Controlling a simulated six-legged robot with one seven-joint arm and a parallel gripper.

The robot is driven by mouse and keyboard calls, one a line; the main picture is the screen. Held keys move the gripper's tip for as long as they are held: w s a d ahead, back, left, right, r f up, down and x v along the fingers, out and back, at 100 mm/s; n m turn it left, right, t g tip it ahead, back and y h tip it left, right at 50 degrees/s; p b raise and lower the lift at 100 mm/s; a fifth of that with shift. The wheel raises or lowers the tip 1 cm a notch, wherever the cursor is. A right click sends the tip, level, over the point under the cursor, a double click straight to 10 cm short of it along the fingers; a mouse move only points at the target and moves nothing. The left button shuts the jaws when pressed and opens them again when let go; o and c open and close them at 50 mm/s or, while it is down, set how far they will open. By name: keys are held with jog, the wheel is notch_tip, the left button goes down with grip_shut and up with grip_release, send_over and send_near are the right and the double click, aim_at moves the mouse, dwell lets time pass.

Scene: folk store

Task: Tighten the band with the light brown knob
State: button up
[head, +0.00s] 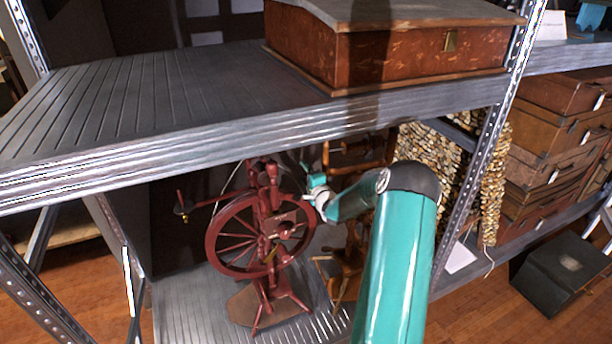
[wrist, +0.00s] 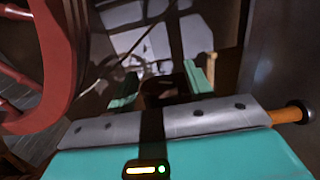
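A dark red spinning wheel (head: 262,235) stands on the lower shelf, and its rim fills the left of the wrist view (wrist: 62,55). My gripper (head: 317,190) is at the right of the wheel's upper part, below the upper shelf. In the wrist view my gripper (wrist: 165,82) has its two teal fingers apart, with a dark brown block showing between or behind them. I cannot tell whether either finger touches it. I cannot clearly make out the light brown knob or the band. An orange-brown rod with a dark end (wrist: 290,114) shows at the right; I cannot tell what it belongs to.
The upper shelf (head: 150,100) hangs over the wheel and carries a reddish-brown wooden box (head: 400,60). A brown wooden piece (head: 345,262) stands close to the right of the wheel. A metal post (head: 475,165) rises at the right, with stacked cases (head: 550,150) beyond.

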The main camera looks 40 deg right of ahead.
jog(key=c, duration=0.9)
